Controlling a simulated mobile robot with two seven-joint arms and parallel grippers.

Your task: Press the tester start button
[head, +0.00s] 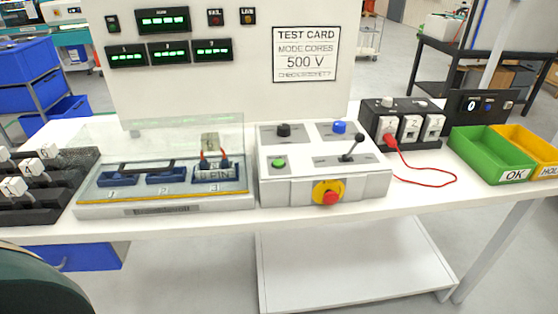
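The tester control box (310,185) is a white sloped box in the middle of the white table. A round green button (279,163) sits on its left front panel. It has no visible label that I can read, and nothing touches it. A black knob (283,130) is behind it, a blue button (339,128) is at the back right, and a black-handled lever (352,147) stands tilted at the right. A red mushroom button on a yellow disc (328,193) is on the front face. Neither of my grippers shows in the head view.
A clear-covered test fixture (160,208) with blue sockets stands left of the box. A red cable (425,184) runs from a black socket block (408,141) on the right. A green bin (488,160) stands beyond. A dark round object (38,285) fills the lower left corner.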

